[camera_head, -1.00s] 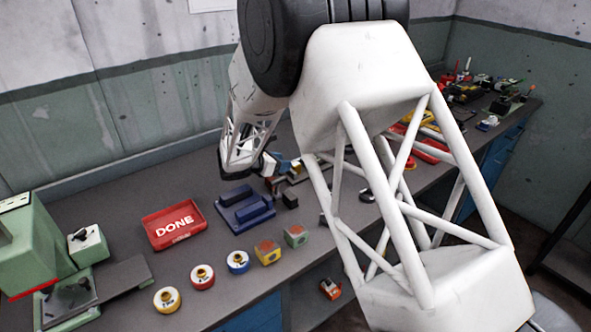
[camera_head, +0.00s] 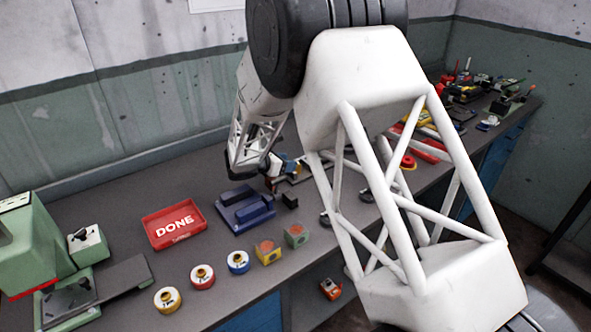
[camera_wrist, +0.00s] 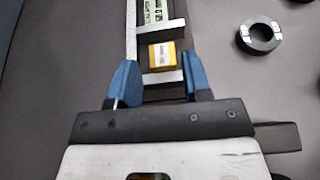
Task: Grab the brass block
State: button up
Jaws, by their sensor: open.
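The brass block (camera_wrist: 162,55) is a small yellow-gold piece with a pale label. In the wrist view it sits between the jaws of a grey caliper (camera_wrist: 131,35), close to both jaws. My gripper (camera_wrist: 160,78) is open, with one blue fingertip to the left and one to the right, just short of the block in the picture. Nothing is held. In the head view my gripper (camera_head: 280,166) is low over the bench behind my arm. I cannot make out the block clearly there.
A dark ring (camera_wrist: 259,35) lies right of the caliper. On the bench (camera_head: 120,205) are a red DONE tray (camera_head: 165,234), a blue fixture (camera_head: 245,207), several colored rings and blocks along the front, and a green machine (camera_head: 35,245) at left.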

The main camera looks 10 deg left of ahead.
jog(key=shift+x, duration=2.6)
jog(key=shift+s+f, duration=0.1)
jog(key=shift+c, duration=0.3)
grip_shut()
jog(key=shift+r, duration=5.05)
